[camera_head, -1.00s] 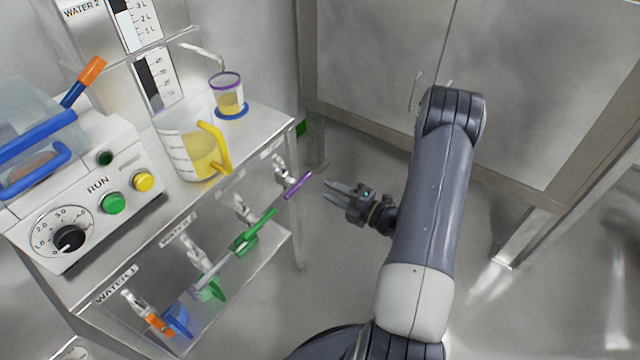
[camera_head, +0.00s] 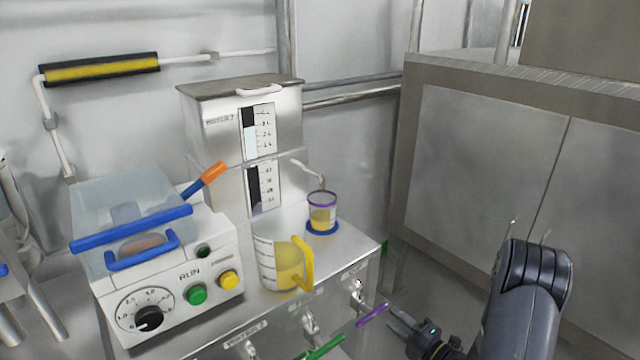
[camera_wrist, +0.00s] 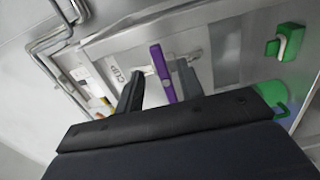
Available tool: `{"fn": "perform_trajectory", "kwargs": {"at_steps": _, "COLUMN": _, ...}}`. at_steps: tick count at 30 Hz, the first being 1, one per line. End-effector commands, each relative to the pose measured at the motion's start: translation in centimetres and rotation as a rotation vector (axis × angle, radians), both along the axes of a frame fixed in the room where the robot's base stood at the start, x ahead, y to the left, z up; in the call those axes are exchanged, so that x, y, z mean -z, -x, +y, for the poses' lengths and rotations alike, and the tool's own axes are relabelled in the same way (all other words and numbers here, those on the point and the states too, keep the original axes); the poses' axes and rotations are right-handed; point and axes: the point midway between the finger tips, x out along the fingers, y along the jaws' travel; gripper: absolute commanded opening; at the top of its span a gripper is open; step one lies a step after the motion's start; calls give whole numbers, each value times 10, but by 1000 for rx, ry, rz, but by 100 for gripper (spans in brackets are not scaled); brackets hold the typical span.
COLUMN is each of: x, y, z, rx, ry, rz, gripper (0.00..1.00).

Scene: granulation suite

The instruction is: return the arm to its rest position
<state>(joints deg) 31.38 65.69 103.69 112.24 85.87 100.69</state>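My gripper (camera_head: 397,318) is at the lower right of the head view, beyond the front of the steel bench. Its two dark fingers (camera_wrist: 160,88) stand apart in the wrist view, with nothing held between them. A purple lever (camera_head: 372,314) on the bench front lies just left of the fingertips. In the wrist view the purple lever (camera_wrist: 161,72) shows beyond the gap between the fingers. In the head view a small gap separates it from the fingertips. My arm reaches in from the bottom right; its lower part is out of frame.
The bench (camera_head: 352,255) carries a RUN machine (camera_head: 165,290), a yellow-handled jug (camera_head: 280,265) and a purple-rimmed cup (camera_head: 322,213). A green lever (camera_head: 320,348) is low on its front. A grey cabinet (camera_head: 480,150) stands behind my arm. Some floor shows between bench and cabinet.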

Motion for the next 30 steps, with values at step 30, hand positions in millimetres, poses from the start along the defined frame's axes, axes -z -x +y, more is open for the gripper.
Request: {"fn": "perform_trajectory", "kwargs": {"at_steps": 30, "x": -1, "y": -37, "z": 26, "rx": 2, "ry": 1, "rz": -1, "gripper": 36}}
